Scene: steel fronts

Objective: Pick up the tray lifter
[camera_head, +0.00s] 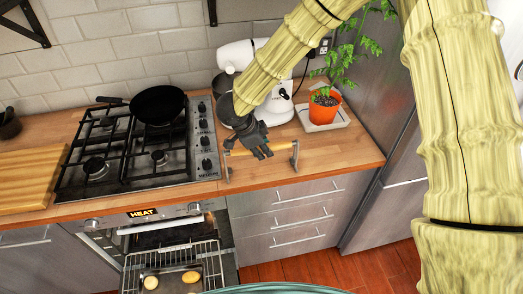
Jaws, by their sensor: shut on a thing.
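The tray lifter (284,146) is a pale bar with a grey metal end piece at each side. It is at the front part of the wooden counter, right of the gas hob. My gripper (262,152) reaches down from above and is shut on the middle of the bar. The fingers hide that middle part. I cannot tell whether the end pieces touch the counter or hang just above it.
A gas hob (103,160) with a black pan (158,105) is on the left. A white mixer (237,54) and an orange plant pot (324,106) stand behind. Below, the oven is open with its rack (192,256) out. A tall steel front (388,75) closes the right.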

